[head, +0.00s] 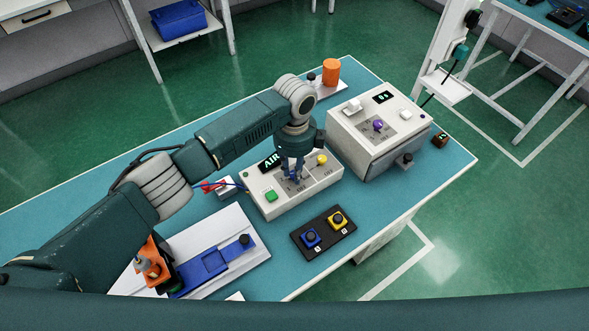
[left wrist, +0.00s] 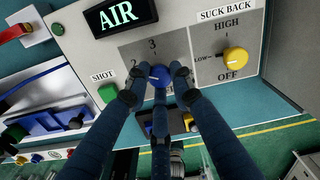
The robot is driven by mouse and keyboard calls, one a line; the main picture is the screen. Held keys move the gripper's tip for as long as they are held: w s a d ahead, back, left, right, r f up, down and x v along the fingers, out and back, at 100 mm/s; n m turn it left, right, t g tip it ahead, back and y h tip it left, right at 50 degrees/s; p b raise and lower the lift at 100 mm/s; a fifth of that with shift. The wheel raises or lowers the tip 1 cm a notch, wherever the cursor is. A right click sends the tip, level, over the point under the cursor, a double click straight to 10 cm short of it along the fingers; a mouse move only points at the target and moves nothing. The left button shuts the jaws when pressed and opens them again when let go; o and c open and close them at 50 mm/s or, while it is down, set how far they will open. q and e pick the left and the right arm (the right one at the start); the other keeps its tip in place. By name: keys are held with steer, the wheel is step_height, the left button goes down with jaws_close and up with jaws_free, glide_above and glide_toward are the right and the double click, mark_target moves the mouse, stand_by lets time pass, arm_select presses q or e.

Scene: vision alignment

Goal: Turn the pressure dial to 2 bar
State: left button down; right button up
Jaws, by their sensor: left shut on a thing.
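The pressure dial (left wrist: 160,74) is a blue knob on a grey scale panel of a white control box (head: 260,206). In the left wrist view, the numbers 3 above it and 2 at its upper left are visible. A small pale mark shows on the knob's left side, but its exact reading is unclear. My left gripper (head: 291,174) is on the box from above, its dark blue fingers closed around the dial; they also show in the left wrist view (left wrist: 161,80). The fingers hide part of the lower scale. My right gripper is not in view.
An AIR display (left wrist: 120,14), green SHOT button (left wrist: 107,92) and yellow SUCK BACK knob (left wrist: 235,61) surround the dial. A larger white box (head: 376,130) stands behind right; a black two-button panel (head: 324,233) lies in front. The blue-green table is clear at far left.

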arm_select(q)
steer(key=shift+w+r, duration=0.15)
steer(key=c, duration=1.5)
jaws_free()
step_height(320, 180, up, 12)
steer(key=shift+f, duration=0.1)
